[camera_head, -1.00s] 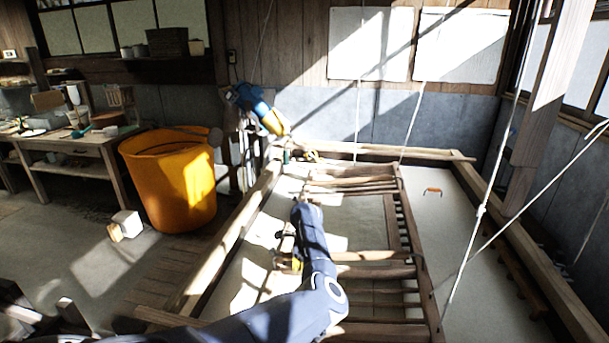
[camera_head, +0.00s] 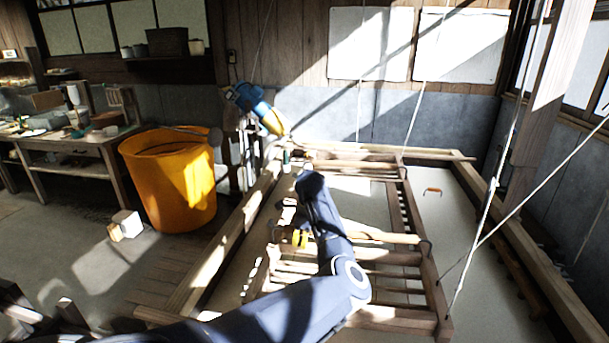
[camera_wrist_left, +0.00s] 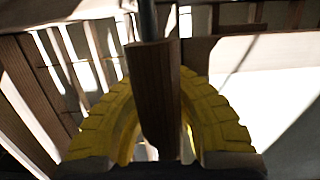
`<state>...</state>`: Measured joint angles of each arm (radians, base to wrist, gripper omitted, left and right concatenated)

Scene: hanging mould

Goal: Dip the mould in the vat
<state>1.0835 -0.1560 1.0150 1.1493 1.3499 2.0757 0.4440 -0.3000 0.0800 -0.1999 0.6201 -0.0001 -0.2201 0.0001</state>
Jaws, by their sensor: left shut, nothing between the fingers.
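The mould, a wooden slatted frame (camera_head: 430,285), hangs on white ropes over the vat (camera_head: 226,228). The vat is a wooden-rimmed basin with a pale, flat surface inside. Height between mould and surface is hard to judge. My left gripper (camera_head: 300,238), with yellow fingers, is at the left part of the mould, partly hidden by my arm. In the left wrist view, its yellow fingers curve inward behind an upright wooden piece (camera_wrist_left: 155,95), which hides the fingertips. The gripper is shut. Mould slats show behind it. My right gripper is out of view.
An orange tub (camera_head: 170,180) and a cluttered workbench (camera_head: 75,142) stand left of the vat. A blue and yellow machine (camera_head: 260,108) sits at the vat's back left corner. Slanting ropes (camera_head: 490,210) cross the right side. An orange handle (camera_head: 433,190) shows over the pale surface.

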